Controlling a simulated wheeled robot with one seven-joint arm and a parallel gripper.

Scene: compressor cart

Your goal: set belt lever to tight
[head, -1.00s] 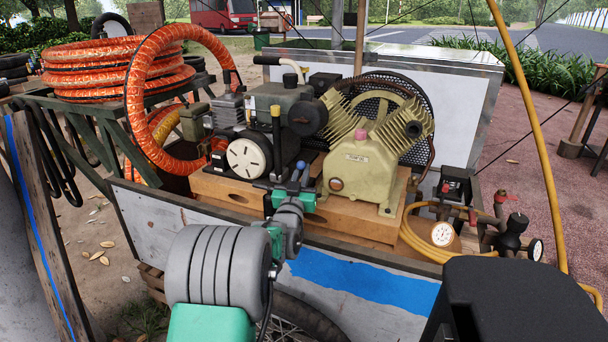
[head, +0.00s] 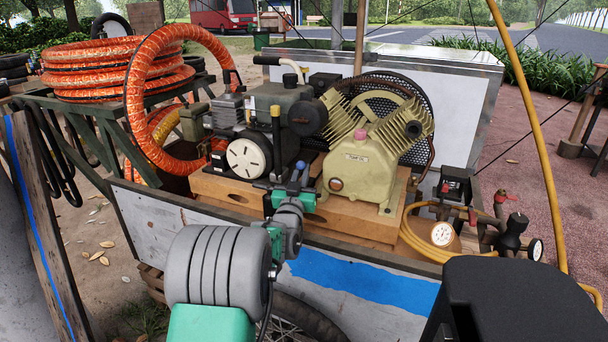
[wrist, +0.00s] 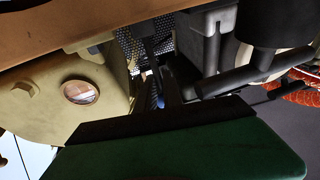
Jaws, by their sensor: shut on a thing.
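The belt lever appears to be the upright dark lever with a yellow top (head: 276,125), in front of the engine in the head view. I cannot read any tight marking.
The beige compressor pump (head: 362,165) stands right of my gripper, with a perforated belt guard (head: 418,108) behind. The engine (head: 285,105) and white pulley cover (head: 248,157) are close on the left. A pressure gauge (head: 442,234) and yellow hose (head: 410,235) lie at the right.

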